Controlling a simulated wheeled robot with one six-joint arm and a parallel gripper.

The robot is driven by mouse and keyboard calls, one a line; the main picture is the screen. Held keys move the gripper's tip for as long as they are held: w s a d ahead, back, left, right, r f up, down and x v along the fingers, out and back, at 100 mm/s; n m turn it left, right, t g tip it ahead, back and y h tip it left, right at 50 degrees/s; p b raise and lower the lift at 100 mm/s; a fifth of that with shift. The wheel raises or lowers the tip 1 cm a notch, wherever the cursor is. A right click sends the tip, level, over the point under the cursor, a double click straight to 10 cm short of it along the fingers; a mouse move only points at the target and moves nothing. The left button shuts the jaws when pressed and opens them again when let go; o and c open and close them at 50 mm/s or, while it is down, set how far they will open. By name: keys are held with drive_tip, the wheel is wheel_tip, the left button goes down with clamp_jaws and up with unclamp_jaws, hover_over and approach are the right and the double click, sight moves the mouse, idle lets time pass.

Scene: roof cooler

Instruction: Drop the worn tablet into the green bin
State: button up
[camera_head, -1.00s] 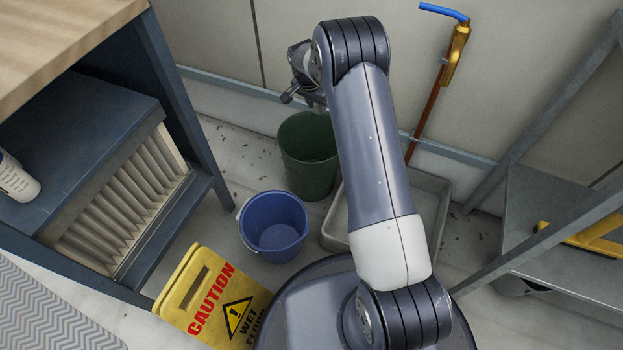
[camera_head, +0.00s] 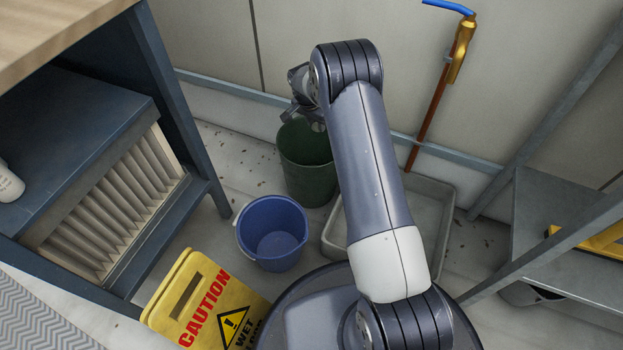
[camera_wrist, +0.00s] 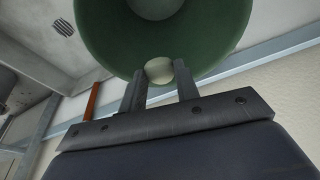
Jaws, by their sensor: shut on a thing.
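The worn tablet (camera_wrist: 159,71), a pale round disc, sits between the fingertips of my gripper (camera_wrist: 160,84) in the wrist view. My gripper is shut on it. Behind and around the tablet, the wrist view shows the inside of the green bin (camera_wrist: 222,35), with a grey round patch at the bin's bottom. In the head view the green bin (camera_head: 308,178) stands on the floor against the wall. My gripper (camera_head: 308,116) is at the bin's mouth, partly hidden by my arm; the tablet cannot be seen there.
A blue bucket (camera_head: 272,240) stands in front of the green bin, and a yellow caution sign (camera_head: 205,305) nearer. A shallow grey tray (camera_head: 432,215) and a copper pipe (camera_head: 433,115) with a brass valve are on the right. A dark blue shelf unit (camera_head: 185,120) stands left, a metal rack (camera_head: 560,215) right.

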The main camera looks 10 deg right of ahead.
drive_tip(key=o, duration=1)
drive_tip(key=shift+o, duration=0.2)
drive_tip(key=p+v, duration=0.4)
drive_tip(key=v, duration=0.7)
drive_tip(key=shift+f, duration=0.1)
